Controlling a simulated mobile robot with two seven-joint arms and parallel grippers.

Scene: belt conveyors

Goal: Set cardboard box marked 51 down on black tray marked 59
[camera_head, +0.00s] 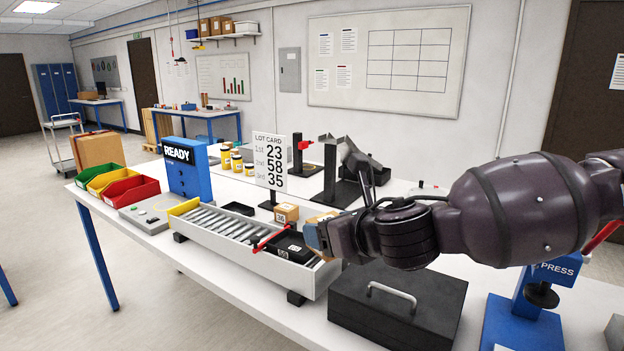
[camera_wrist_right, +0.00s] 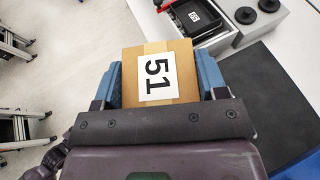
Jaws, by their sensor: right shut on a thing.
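The cardboard box marked 51 (camera_wrist_right: 180,52) is held between the two blue fingers of my right gripper (camera_wrist_right: 157,72), with its label facing the wrist camera. In the head view my right gripper (camera_head: 316,236) is at the near right end of the roller conveyor, and the box is mostly hidden behind it. A black tray (camera_head: 287,248) with a white label lies on the conveyor, just left of the gripper. My left gripper is out of view.
A red bar (camera_head: 269,237) crosses the conveyor (camera_head: 222,249) beside the tray. A small box marked 36 (camera_head: 286,213) stands behind it. A black case with a handle (camera_head: 398,306) is at the near right. A lot card (camera_head: 270,160) stands at the back.

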